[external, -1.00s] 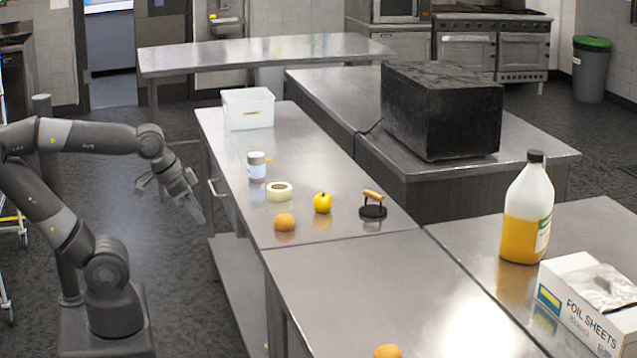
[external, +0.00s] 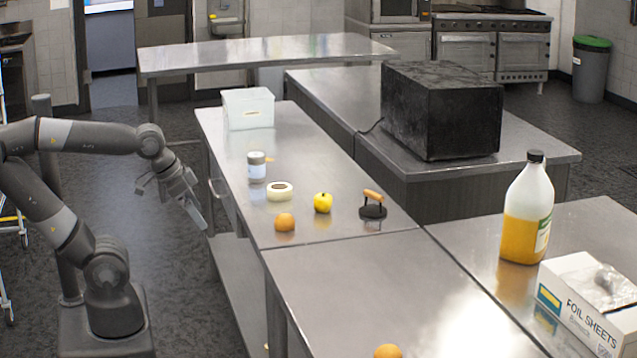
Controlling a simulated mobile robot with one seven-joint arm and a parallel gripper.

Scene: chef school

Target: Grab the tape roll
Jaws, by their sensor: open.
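The tape roll (external: 279,196) is a cream ring lying flat on the steel table (external: 310,160), in the middle of a group of small items. My gripper (external: 200,222) is open and empty. It hangs off the left side of the table in the picture, pointing down and right, apart from the tape roll. The small size of the fingers hides their finer detail.
Around the tape roll are a white-lidded jar (external: 257,167), an orange (external: 285,222), a yellow apple-like fruit (external: 322,203) and a wooden-handled press (external: 373,205). A white bin (external: 248,112) stands at the far end.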

